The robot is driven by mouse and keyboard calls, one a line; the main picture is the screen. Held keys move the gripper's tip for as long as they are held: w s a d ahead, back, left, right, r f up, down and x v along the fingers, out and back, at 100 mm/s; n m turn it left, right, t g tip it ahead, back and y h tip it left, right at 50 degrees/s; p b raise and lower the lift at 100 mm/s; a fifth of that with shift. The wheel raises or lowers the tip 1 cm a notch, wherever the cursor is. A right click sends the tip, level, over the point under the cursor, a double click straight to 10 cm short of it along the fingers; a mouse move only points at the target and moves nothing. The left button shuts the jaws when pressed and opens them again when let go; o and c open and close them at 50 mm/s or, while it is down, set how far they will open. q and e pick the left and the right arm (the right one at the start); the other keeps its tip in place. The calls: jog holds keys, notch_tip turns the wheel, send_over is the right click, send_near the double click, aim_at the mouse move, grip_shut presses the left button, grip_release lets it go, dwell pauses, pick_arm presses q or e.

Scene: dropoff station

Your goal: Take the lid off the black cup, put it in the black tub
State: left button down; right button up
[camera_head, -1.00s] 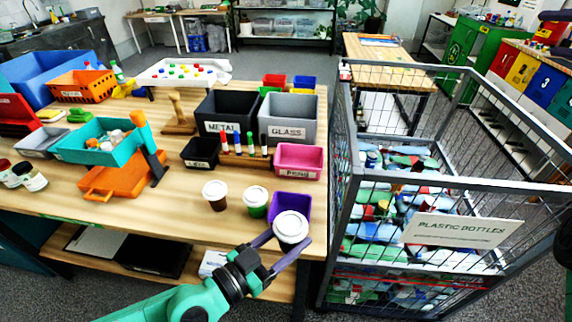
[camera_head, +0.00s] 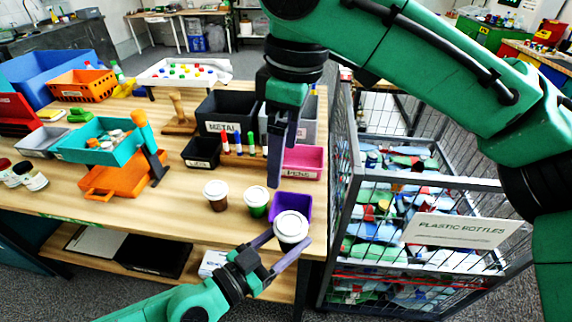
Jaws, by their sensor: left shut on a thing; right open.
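My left gripper (camera_head: 286,242) is shut on a cup with a white lid (camera_head: 291,226), at the table's front right. The lid sits on the cup; the cup's body is mostly hidden, so its colour is unclear. My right gripper (camera_head: 279,165) is open and points down, above and behind the held cup. A small black tub (camera_head: 201,153) stands further back, left of the marker pens. A brown cup (camera_head: 215,195) and a green cup (camera_head: 257,201), both with white lids, stand left of the held cup.
A purple tub (camera_head: 295,204) is just behind the held cup. A pink tub (camera_head: 302,163), a black METAL bin (camera_head: 221,128) and a marker rack (camera_head: 240,160) stand behind. A wire cage (camera_head: 345,205) is at the right. Bare table lies front left of the cups.

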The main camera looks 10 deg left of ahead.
aim_at(287, 220)
jog(key=shift+n+h, duration=0.3)
jog(key=shift+h, duration=0.3)
jog(key=f, duration=0.4)
jog(key=s+f, duration=0.1)
jog(key=f, duration=0.4)
jog(key=d+f, duration=0.1)
jog(key=f, duration=0.4)
jog(key=shift+s, duration=0.3)
jog(key=shift+a, duration=0.1)
jog(key=c, duration=1.4)
jog(key=shift+r, duration=0.1)
jog(key=shift+r, duration=1.05)
jog(key=shift+r, duration=0.1)
jog(key=shift+r, duration=1.9)
